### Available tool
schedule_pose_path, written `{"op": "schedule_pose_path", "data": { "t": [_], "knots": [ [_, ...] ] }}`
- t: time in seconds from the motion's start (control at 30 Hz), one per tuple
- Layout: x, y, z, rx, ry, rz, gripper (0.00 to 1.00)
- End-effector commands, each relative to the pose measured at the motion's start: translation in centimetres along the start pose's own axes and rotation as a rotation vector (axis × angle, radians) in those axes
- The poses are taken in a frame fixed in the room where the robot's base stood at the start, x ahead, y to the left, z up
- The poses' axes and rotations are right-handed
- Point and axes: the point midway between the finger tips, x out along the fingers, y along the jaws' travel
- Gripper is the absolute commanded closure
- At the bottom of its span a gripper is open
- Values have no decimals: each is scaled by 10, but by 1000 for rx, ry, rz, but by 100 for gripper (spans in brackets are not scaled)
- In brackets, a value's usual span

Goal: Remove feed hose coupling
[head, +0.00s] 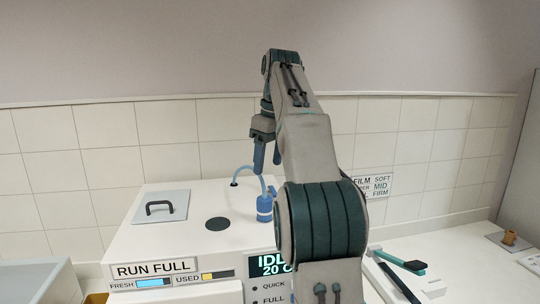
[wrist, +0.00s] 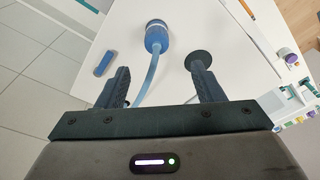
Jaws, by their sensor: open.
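The blue feed hose coupling (head: 264,207) stands upright on top of the white machine (head: 185,240). A pale blue hose (head: 248,170) arches from it to a dark hole at the back of the machine top. My gripper (head: 264,160) is above the coupling, pointing down, apart from it. In the wrist view my gripper (wrist: 160,67) is open and empty. The coupling (wrist: 155,38) shows beyond the fingertips, between their lines, and the hose (wrist: 149,75) runs down from it into the gap between the fingers. Whether the hose touches a finger I cannot tell.
A hatch with a black handle (head: 160,208) and a dark round disc (head: 218,223) are on the machine top. A lit display (head: 266,265) is on its front. A teal-handled tool (head: 400,260) lies at the right, behind my arm. The tiled wall stands close behind.

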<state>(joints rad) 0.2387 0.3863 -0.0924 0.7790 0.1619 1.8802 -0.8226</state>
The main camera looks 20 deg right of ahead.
Motion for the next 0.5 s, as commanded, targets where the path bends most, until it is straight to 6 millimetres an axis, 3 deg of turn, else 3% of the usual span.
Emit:
{"op": "schedule_pose_path", "data": {
  "t": [0.27,0.5],
  "knots": [
    [0,6,-1,-31,-2,-1,39],
    [24,5,0,-29,-4,-3,39]
  ]
}}
